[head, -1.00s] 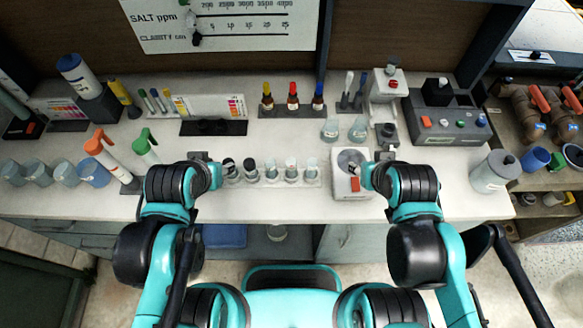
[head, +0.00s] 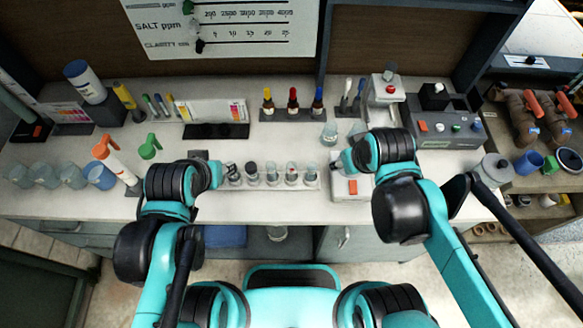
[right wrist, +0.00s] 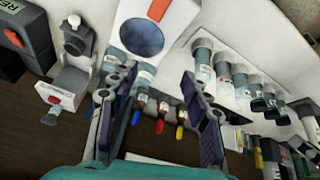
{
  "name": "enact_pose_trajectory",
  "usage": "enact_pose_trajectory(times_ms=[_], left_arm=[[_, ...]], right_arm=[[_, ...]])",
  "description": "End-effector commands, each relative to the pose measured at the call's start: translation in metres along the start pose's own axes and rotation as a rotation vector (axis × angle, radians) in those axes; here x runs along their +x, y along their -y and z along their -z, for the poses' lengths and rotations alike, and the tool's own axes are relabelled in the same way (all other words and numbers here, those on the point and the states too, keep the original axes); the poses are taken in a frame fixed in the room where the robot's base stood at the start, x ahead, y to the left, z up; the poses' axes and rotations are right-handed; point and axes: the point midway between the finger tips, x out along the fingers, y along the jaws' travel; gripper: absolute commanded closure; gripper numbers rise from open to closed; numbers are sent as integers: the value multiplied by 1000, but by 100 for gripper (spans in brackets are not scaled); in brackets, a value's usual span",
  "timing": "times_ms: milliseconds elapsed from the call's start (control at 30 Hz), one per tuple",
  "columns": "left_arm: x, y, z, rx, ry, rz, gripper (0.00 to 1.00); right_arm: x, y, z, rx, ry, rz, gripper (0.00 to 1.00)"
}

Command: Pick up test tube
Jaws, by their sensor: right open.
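Several clear tubes with dark or pale tops stand upright in a row in a pale rack (head: 262,187) at the front middle of the bench. One tube (head: 271,172) is near the row's middle. The row also shows at the upper right of the right wrist view, with a tube (right wrist: 202,60) at its near end. My right gripper (right wrist: 158,88) is open and empty, above the bench to the right of the row; its arm partly covers it in the head view (head: 343,160). My left gripper (head: 205,160) is by the rack's left end; its fingers are hidden.
Cups (head: 45,175) and pens stand at the left.

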Motion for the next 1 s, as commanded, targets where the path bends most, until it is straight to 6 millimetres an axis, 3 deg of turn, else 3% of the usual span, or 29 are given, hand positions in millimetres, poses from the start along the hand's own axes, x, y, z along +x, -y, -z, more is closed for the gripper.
enact_pose_trajectory(times_ms=[33, 200, 500, 667, 1000], left_arm=[[-15, 0, 11, 0, 0, 0, 60], [-40, 0, 29, 0, 0, 0, 60], [-67, 0, 48, 0, 0, 0, 60], [-68, 0, 48, 0, 0, 0, 60], [-57, 0, 41, 0, 0, 0, 60]], right_arm=[[-8, 12, 19, -92, 43, 28, 52], [-2, 54, 48, -402, 187, 120, 52], [17, 114, 62, -794, 357, 254, 52], [25, 124, 60, -855, 383, 277, 52], [64, 127, 40, -855, 384, 278, 52]])
